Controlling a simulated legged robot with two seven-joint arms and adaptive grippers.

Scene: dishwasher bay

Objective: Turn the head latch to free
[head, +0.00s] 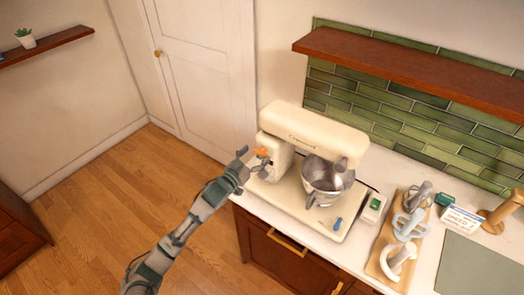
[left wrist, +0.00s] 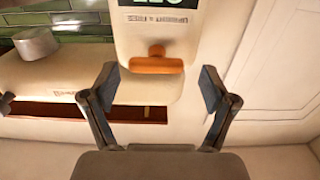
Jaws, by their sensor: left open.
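The cream stand mixer (head: 310,128) stands on the counter with its head lowered over a metal bowl (head: 326,180). The head latch (head: 262,151) is an orange lever on the mixer's left side. In the left wrist view the latch (left wrist: 156,66) shows as a bar lying crosswise with a short round stub above it. My left gripper (head: 257,162) is open close to the latch. In the wrist view its fingers (left wrist: 158,88) stand wide apart on either side, and the latch lies between and slightly beyond them. I see no contact. My right gripper is not in view.
Right of the mixer are a small box with a green switch (head: 374,204), a wooden board (head: 384,262) with mixer attachments, and a card (head: 462,219). A wooden shelf (head: 400,68) hangs above. Open floor (head: 90,205) lies left of the counter.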

